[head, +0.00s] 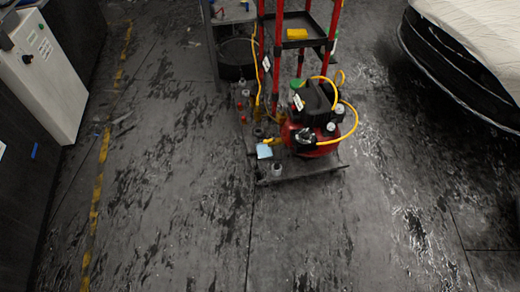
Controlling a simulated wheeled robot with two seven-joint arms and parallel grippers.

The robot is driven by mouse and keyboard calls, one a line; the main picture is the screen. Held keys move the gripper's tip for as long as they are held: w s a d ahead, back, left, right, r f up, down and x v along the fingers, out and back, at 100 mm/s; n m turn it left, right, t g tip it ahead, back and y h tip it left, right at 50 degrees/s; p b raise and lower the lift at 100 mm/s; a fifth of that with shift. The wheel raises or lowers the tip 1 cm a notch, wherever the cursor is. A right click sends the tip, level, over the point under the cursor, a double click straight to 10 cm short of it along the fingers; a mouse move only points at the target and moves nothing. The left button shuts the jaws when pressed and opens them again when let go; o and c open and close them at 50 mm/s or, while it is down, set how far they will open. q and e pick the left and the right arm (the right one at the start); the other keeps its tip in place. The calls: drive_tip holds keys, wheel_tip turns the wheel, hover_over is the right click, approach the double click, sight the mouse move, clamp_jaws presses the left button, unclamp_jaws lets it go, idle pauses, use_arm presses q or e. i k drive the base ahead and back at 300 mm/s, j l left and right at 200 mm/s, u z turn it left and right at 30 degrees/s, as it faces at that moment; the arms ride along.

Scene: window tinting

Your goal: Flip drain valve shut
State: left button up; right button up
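A red air compressor (325,150) with a black top (318,100) and a yellow hose (352,125) sits low on a grey wheeled base (310,170) in the upper middle of the head view. Small fittings show on its front, near the floor. A drain valve cannot be made out among them at this size, so I cannot tell its position. Neither of my grippers is in view.
A red-framed cart (331,30) with a black tray (297,40) rises behind the compressor. A white cabinet (45,75) stands at left, and a covered car (450,60) at upper right. The worn floor (300,240) in front is clear.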

sight(265, 141)
drive_tip(key=i+j+z, duration=0.4)
drive_tip(key=z, duration=0.2)
drive_tip(key=i+j+z, duration=0.15)
drive_tip(key=j+z, duration=0.25)
drive_tip(key=i+j+z, duration=0.1)
drive_tip(key=j, duration=0.85)
drive_tip(key=i+j+z, duration=0.1)
drive_tip(key=j, duration=0.9)
drive_tip(key=i+j+z, duration=0.15)
drive_tip(key=j, duration=0.85)
drive_tip(key=i+j+z, duration=0.1)
drive_tip(key=j, duration=0.85)
